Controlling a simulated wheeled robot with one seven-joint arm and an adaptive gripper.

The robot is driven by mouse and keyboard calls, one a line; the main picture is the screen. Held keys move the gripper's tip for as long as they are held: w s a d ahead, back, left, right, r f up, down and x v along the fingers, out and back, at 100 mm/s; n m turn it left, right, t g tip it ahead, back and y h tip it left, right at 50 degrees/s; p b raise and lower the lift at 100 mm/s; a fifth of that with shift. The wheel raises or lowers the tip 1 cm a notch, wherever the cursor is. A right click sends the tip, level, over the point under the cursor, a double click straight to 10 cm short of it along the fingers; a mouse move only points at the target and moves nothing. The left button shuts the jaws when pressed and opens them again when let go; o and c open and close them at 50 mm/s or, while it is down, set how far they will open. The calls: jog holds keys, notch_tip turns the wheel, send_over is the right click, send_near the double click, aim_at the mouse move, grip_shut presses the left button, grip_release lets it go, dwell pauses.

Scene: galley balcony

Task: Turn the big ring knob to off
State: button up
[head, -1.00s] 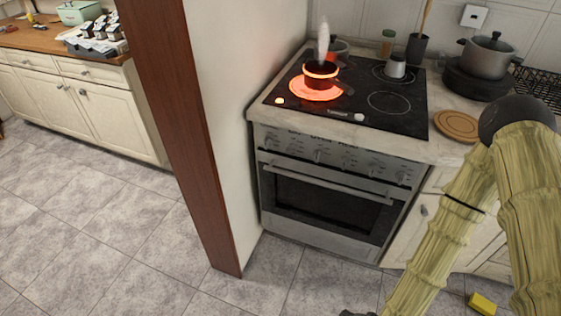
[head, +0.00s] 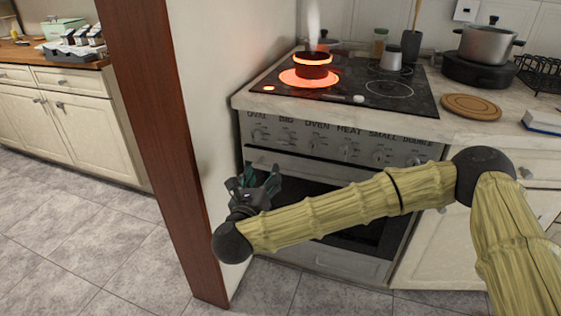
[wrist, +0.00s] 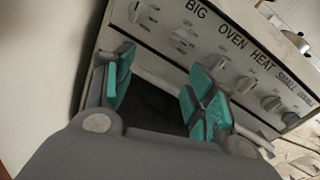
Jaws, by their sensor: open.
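The big ring knob (wrist: 182,38) is a pale round knob below the word BIG on the stove's front panel. It is second from the left, and in the head view it is small (head: 287,141). Its exact pointer setting is hard to read. My gripper (wrist: 160,75) is open and empty, with teal pads apart, below and in front of the panel. In the head view my gripper (head: 256,178) is at the stove's left side, below the knob row. The big ring (head: 308,80) glows orange under a steaming pot (head: 313,66).
The oval knob (wrist: 138,11) is left of the big knob, and the oven knob (wrist: 216,62) is right of it. The oven handle runs below. A wall with a brown edge (head: 150,130) stands close on the left. Tiled floor in front is clear.

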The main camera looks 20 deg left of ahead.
aim_at(282, 142)
jog(key=w+r+m+b, duration=0.1)
jog(key=w, duration=0.3)
jog(key=w+r+m+h+b, duration=0.1)
jog(key=w, duration=0.3)
jog(key=w+d+r+m+h+b, duration=0.1)
jog(key=w+m, duration=0.1)
jog(key=w, duration=0.2)
jog(key=shift+d, duration=0.1)
jog(key=shift+c, duration=0.4)
jog(key=c, duration=0.9)
